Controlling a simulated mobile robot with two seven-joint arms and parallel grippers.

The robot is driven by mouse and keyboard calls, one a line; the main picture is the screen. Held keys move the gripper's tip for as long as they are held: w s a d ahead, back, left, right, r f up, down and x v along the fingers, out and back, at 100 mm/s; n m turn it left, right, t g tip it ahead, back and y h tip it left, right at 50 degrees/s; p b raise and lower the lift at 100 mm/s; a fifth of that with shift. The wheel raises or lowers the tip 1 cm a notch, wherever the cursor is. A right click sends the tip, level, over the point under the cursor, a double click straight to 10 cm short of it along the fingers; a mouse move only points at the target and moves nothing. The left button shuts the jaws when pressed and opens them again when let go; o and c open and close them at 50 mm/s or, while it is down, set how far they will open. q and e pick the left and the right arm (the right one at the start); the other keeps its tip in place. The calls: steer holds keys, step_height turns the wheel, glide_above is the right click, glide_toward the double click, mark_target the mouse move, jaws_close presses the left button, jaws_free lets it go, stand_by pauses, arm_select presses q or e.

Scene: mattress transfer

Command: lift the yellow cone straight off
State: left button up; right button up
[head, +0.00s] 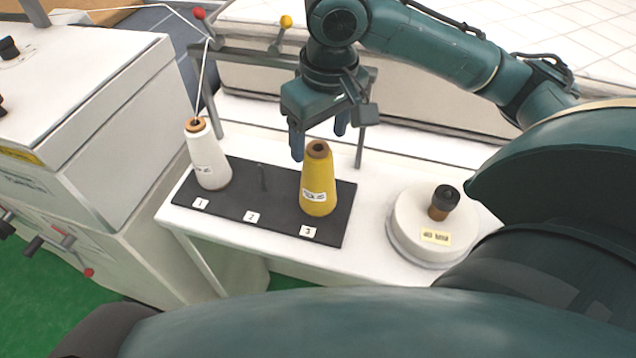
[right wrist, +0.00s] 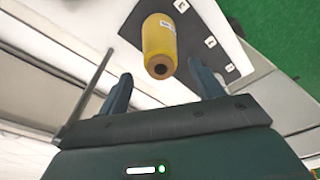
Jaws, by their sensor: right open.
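The yellow cone (head: 319,188) stands upright on the black board (head: 259,225) at the place marked 3. It also shows in the right wrist view (right wrist: 158,45), with its narrow top pointing towards the gripper. My right gripper (head: 318,150) is open and empty, just above and behind the cone's top in the head view. In the right wrist view the fingers (right wrist: 160,85) are spread, with the cone's top between and beyond them; I cannot tell whether they touch it. My left gripper is not in view.
A white cone (head: 208,160) with thread stands at place 1; place 2 holds only a thin dark peg (head: 263,180). A round white container (head: 418,235) stands at the table's right. A grey frame (head: 286,62) rises behind the board. A white machine (head: 95,130) stands left.

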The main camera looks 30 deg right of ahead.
mark_target(317, 157)
steer(key=f, duration=0.5)
steer(key=shift+w+a+f+b, duration=0.1)
steer(key=shift+w+f+b, duration=0.15)
steer(key=shift+f+b, duration=0.05)
steer(key=shift+r, duration=0.1)
jaws_close()
stand_by(0.4)
